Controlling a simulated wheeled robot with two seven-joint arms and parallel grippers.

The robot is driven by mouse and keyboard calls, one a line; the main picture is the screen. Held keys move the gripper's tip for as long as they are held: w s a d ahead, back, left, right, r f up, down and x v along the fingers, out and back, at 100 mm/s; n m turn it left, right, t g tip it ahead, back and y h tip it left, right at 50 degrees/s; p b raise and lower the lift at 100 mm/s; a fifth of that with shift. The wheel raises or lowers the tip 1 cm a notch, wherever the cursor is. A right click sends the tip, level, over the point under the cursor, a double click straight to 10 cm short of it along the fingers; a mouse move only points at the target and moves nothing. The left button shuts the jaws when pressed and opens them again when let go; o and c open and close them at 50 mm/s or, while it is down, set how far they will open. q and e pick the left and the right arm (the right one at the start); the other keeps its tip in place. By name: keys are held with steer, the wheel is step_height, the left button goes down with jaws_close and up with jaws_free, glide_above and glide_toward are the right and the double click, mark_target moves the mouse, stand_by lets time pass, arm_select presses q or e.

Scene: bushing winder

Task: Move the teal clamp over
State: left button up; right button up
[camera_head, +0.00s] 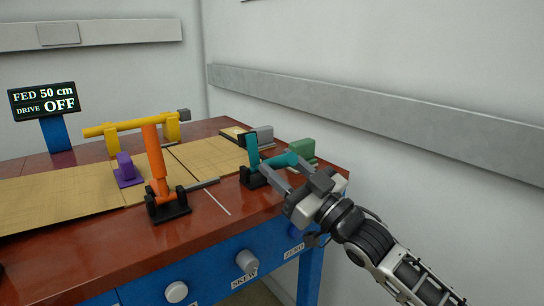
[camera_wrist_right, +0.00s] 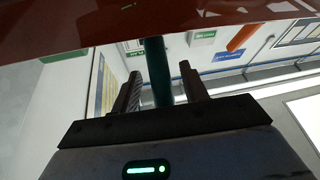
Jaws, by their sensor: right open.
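The teal clamp (camera_head: 285,160) stands near the right end of the red-topped table, with a black base and a teal arm lying roughly level towards the right. My right gripper (camera_head: 284,172) is at that arm, reaching in from the lower right. In the right wrist view, the clamp's teal bar (camera_wrist_right: 158,72) shows between the two spread fingers of the right gripper (camera_wrist_right: 160,85). The gripper is open, and I cannot tell whether a finger touches the bar. My left gripper is not in view.
An orange clamp (camera_head: 156,160) stands upright left of the teal one, by a yellow bar (camera_head: 125,125) and a purple block (camera_head: 126,170). Knobs (camera_head: 246,261) line the blue front. The display (camera_head: 43,101) reads "FED 50 cm, DRIVE OFF".

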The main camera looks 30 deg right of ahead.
steer(key=shift+x, duration=1.55)
